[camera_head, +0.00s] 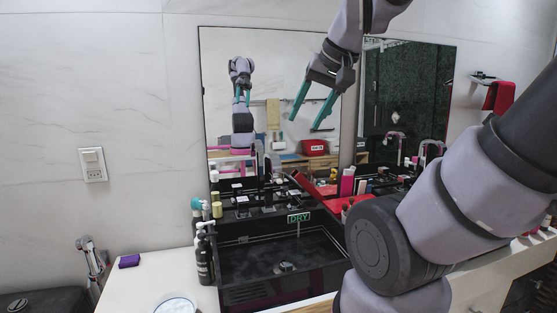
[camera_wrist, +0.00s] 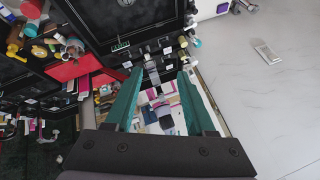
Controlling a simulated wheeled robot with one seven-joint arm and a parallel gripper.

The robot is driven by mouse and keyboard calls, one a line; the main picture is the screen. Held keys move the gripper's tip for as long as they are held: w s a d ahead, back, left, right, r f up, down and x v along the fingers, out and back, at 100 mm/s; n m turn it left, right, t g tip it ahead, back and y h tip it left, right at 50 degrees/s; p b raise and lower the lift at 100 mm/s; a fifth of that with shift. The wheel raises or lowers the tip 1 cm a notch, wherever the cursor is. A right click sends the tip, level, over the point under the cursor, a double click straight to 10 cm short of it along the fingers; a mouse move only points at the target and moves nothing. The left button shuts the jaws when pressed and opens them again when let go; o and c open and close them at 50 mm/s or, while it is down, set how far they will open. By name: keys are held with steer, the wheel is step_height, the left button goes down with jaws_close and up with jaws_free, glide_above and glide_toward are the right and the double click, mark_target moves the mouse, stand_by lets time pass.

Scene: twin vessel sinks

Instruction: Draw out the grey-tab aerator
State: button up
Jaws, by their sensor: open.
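My gripper (camera_head: 305,124) is open and empty, its two teal fingers pointing down in front of the mirror, above the sink's back ledge. In the wrist view my gripper (camera_wrist: 160,73) spreads its fingers on either side of the faucet area. Small dark holders with pale tabs (camera_head: 242,200) stand along the back ledge behind the left sink. They also show in the wrist view as small dark blocks with pale tabs (camera_wrist: 166,50), beyond and between the fingertips. Which one is the grey-tab aerator I cannot tell; the tabs are too small. The fingers appear apart from all of them.
The black left sink (camera_head: 280,262) has a green DRY sign (camera_head: 299,217) at its back edge. Dark bottles (camera_head: 203,255) stand left of it. A red tray (camera_head: 340,205) with several items lies right. The mirror (camera_head: 225,100) rises close behind the ledge. A purple block (camera_head: 129,261) sits on the white counter.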

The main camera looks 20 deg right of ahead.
steer(key=w+f+n+g, duration=0.2)
steer(key=w+f+g, duration=0.1)
steer(key=w, duration=0.8)
steer(key=n+g+h, duration=0.2)
steer(key=g, duration=0.1)
glide_toward(279, 180)
step_height(279, 180, down, 8)
steer(key=shift+w+a+r, duration=0.1)
steer(key=shift+r, duration=0.05)
steer(key=shift+c, duration=0.3)
jaws_close()
steer(key=shift+s, duration=1)
steer(key=shift+s, duration=0.1)
